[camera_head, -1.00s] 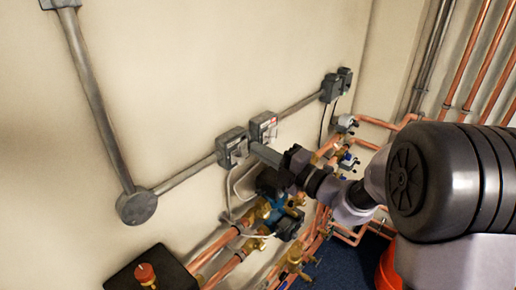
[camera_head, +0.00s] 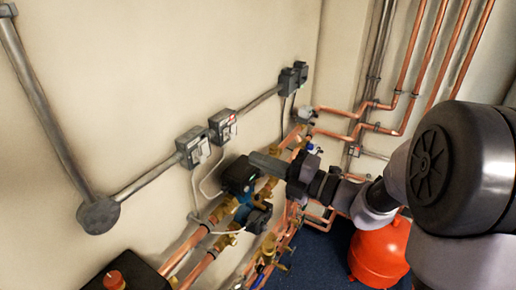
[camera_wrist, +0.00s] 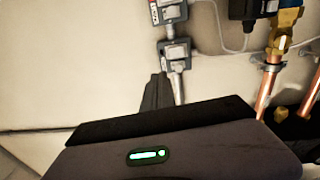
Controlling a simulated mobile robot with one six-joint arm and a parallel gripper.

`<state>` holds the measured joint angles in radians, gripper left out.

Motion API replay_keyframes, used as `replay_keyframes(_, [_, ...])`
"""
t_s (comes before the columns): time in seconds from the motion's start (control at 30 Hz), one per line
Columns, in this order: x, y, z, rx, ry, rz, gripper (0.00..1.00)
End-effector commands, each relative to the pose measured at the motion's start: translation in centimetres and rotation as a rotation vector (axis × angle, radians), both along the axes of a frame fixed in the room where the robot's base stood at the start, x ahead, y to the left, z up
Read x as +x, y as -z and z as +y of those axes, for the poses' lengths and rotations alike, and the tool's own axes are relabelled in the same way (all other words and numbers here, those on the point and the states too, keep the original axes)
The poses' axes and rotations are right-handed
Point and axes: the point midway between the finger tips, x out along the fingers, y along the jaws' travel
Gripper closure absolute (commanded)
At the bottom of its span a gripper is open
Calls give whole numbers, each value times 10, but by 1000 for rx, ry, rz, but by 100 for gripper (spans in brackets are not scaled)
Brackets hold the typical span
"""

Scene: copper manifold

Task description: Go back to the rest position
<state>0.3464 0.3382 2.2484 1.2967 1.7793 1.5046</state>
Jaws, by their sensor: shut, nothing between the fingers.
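My gripper (camera_head: 262,162) points left toward the wall in the head view, with its fingers together and nothing held. Its tip appears just right of a black pump box (camera_head: 238,176); I cannot tell the gap in depth. Two grey switch boxes (camera_head: 194,147) (camera_head: 223,125) on the wall stand up and left of the tip, apart from it in the picture. In the wrist view the dark finger (camera_wrist: 155,97) shows beside the lower switch box (camera_wrist: 176,55). The gripper body hides the bottom of that view.
Copper pipes with brass valves (camera_head: 268,245) run below the arm along the wall. A red tank (camera_head: 380,254) stands on the blue floor at lower right. Vertical copper pipes (camera_head: 425,60) line the right wall. A red knob (camera_head: 114,280) sits on a black box at lower left.

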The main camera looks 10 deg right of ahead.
Motion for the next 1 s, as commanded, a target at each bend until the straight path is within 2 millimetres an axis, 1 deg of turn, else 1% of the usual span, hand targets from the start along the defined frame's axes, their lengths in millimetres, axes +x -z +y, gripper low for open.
replay_keyframes(0.07, [-27,20,25,-167,-92,-116,100])
replay_keyframes(0.1, [-52,38,43,-314,-175,-225,100])
replay_keyframes(0.13, [-75,55,56,-446,-252,-334,100])
replay_keyframes(0.17, [-99,74,66,-589,-340,-459,100])
replay_keyframes(0.2, [-133,105,74,-786,-470,-649,100])
replay_keyframes(0.23, [-156,128,75,-933,-574,-804,100])
replay_keyframes(0.27, [-177,153,72,-1076,-683,-967,100])
replay_keyframes(0.3, [-202,184,62,-1257,-837,-1196,100])
replay_keyframes(0.33, [-216,205,51,-1387,-959,-1371,100])
replay_keyframes(0.37, [-227,225,37,-1507,-1085,-1547,100])
replay_keyframes(0.4, [-236,244,19,-1640,-1248,-1758,100])
replay_keyframes(0.47, [-242,258,-5,-1783,-1468,-2011,100])
replay_keyframes(0.5, [-243,263,-17,1735,1495,2006,100])
replay_keyframes(0.57, [-243,263,-30,1590,1446,1888,100])
replay_keyframes(0.63, [-243,261,-37,1507,1421,1820,100])
replay_keyframes(0.77, [-242,256,-39,1487,1418,1802,100])
replay_keyframes(1.0, [-242,256,-39,1492,1420,1807,100])
